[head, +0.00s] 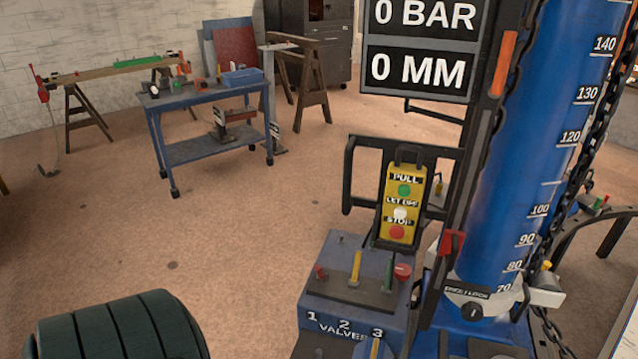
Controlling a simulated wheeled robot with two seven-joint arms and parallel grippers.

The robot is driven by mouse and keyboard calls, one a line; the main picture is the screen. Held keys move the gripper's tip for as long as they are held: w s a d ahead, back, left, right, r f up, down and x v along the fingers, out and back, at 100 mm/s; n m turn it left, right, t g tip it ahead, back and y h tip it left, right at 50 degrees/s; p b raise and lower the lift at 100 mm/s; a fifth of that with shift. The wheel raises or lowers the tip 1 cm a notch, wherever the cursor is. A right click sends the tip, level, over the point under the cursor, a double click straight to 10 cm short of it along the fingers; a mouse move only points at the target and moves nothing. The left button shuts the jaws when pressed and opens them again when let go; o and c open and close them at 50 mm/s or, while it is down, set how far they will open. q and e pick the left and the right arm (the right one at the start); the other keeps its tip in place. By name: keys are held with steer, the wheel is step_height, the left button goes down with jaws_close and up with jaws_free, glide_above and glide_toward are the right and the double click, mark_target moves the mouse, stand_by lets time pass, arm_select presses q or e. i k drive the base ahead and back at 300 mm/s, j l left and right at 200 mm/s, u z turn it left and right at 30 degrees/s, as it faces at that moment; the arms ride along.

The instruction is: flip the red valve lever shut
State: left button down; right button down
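The valve box (337,300) is blue-grey with a dark top panel and stands low right of the middle, marked 1, 2, 3 and VALVE. A small red lever (321,273) is at the left of its panel, looking short and tilted. A yellow lever (355,268) stands upright in the middle, and a green lever (388,272) stands upright at the right. A red round knob (402,270) sits beside the green lever. Neither my left nor my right gripper is in view.
A yellow button panel (402,205) stands behind the box. A blue cylinder (540,140) with a scale and hanging chains is at the right. A dark ribbed round object (115,330) fills the bottom left. A blue workbench (205,95) is far back; floor between is open.

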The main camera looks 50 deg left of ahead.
mark_target(320, 276)
steer(key=u, duration=1.55)
